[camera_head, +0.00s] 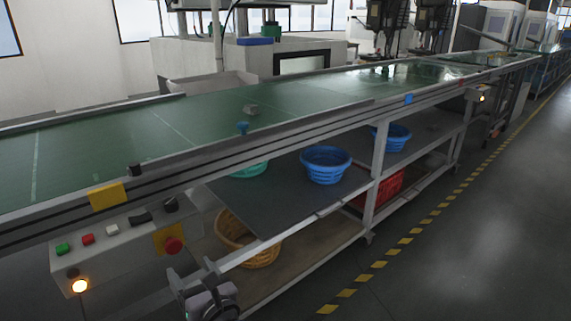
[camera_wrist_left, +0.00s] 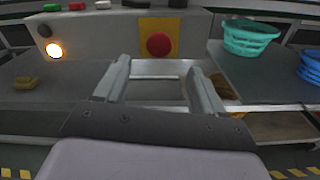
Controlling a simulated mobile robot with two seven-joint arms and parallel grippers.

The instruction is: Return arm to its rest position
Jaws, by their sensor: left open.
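My left gripper (camera_head: 194,278) shows at the bottom of the head view, in front of the lower shelves of the green conveyor bench. In the left wrist view its two fingers (camera_wrist_left: 160,90) stand apart with nothing between them. Beyond the fingertips in that view is the grey control box (camera_wrist_left: 110,40) with its red emergency button (camera_wrist_left: 159,44). The gripper is apart from the box, below and to the right of it in the head view. My right gripper is in neither view.
The green conveyor (camera_head: 110,140) runs to the back right. Its shelf (camera_head: 290,200) bears a blue basket (camera_head: 326,166) and a teal basket (camera_head: 250,170). A yellow-brown basket (camera_head: 245,243) sits on the lower shelf. The floor (camera_head: 480,230) at right is clear past a striped line.

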